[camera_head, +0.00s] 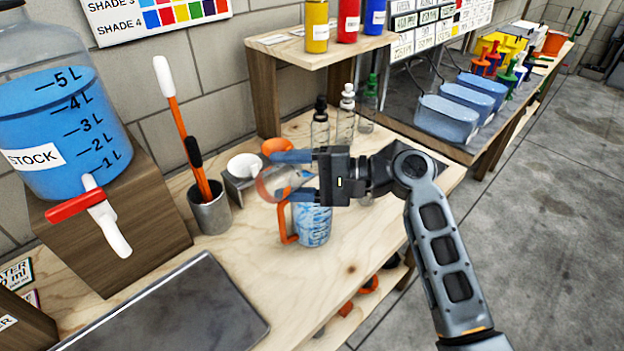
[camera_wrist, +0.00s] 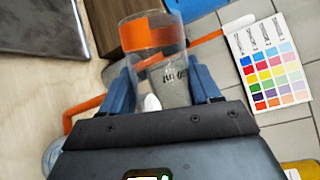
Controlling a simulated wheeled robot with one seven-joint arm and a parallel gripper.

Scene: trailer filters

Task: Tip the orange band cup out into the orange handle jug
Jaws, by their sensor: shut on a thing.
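The orange band cup (camera_head: 272,184) is clear and held tilted in my gripper (camera_head: 290,176); its blue fingers lie on either side of it. In the wrist view the cup (camera_wrist: 160,62) shows its orange band at the far part, between the fingers. The orange handle jug (camera_head: 315,227) stands upright on the wooden bench, just below the gripper, its handle toward the left. The cup is above the jug's handle side. In the wrist view part of the jug (camera_wrist: 52,155) shows at lower left. I cannot tell whether anything is flowing from the cup.
A grey pot (camera_head: 211,214) with an orange-handled stick stands behind left, beside a white cup (camera_head: 245,166). Dropper bottles (camera_head: 345,115) stand behind the gripper. A blue stock tank (camera_head: 62,130) with a tap is at left.

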